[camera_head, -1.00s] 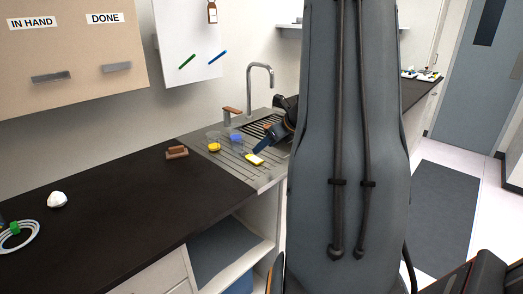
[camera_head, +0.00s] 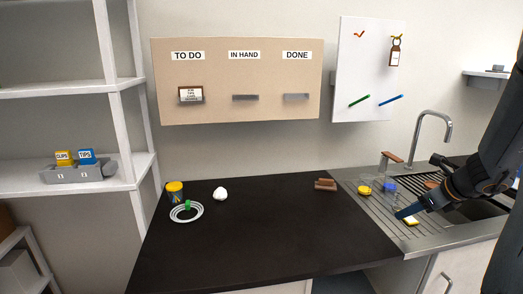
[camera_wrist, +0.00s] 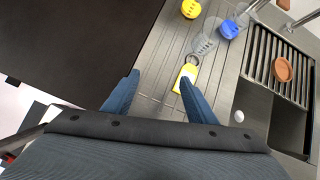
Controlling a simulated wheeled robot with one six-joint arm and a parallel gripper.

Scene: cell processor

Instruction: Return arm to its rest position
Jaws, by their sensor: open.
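My arm comes in from the right edge of the head view.
A yellow-lidded jar (camera_wrist: 191,9) and a blue-lidded jar (camera_wrist: 229,29) stand on the drainboard, near the tap (camera_head: 436,116).

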